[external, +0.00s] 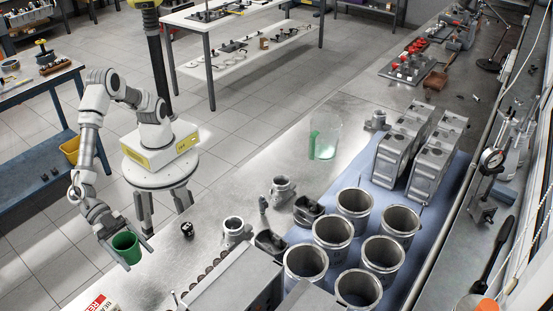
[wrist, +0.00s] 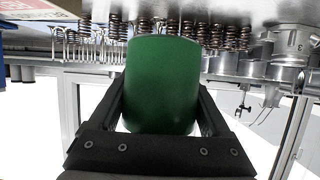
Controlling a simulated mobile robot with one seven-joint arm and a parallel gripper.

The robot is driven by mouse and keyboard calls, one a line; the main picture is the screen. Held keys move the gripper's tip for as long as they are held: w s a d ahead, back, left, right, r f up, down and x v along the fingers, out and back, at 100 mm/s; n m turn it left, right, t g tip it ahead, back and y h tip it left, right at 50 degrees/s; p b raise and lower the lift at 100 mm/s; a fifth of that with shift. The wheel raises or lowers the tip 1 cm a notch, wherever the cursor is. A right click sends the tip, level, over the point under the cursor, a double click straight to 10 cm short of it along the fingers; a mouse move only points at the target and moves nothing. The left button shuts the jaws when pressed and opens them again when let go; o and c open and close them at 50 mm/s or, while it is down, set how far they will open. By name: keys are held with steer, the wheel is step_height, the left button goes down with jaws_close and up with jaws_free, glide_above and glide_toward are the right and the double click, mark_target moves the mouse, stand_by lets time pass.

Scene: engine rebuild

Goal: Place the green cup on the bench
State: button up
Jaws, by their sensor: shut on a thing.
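The green cup (external: 127,247) is held by my gripper (external: 130,239) at the bench's left edge in the external view. In the wrist view the green cup (wrist: 162,84) fills the middle, between the two dark fingers of my gripper (wrist: 162,110), which are shut on it. The cup looks slightly tilted in the external view. The grey metal bench (external: 220,205) lies to the right of the cup. I cannot tell whether the cup touches the bench.
On the bench, a small dark part (external: 187,230) and a metal housing (external: 234,229) stand right of the cup. A red and white label (external: 100,304) lies near the front. Several cylinder liners (external: 354,208) stand on a blue mat.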

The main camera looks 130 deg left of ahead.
steer(key=w+f, duration=0.1)
steer(key=w, duration=0.1)
steer(key=w+a+f, duration=0.1)
steer(key=w, duration=0.1)
steer(key=w+a+f+b, duration=0.1)
steer(key=w+f, duration=0.1)
steer(key=shift+a, duration=0.15)
steer(key=shift+f+b, duration=0.75)
steer(key=shift+f, duration=1.2)
steer(key=shift+f, duration=0.15)
steer(key=o, duration=1.2)
steer(key=shift+o, duration=0.2)
steer(key=shift+s+r, duration=0.2)
steer(key=shift+r, duration=0.1)
steer(key=p+v, duration=0.1)
steer(key=v, duration=1)
steer(key=shift+s+r+p, duration=0.1)
steer(key=shift+s+p, duration=0.1)
steer(key=shift+p, duration=0.15)
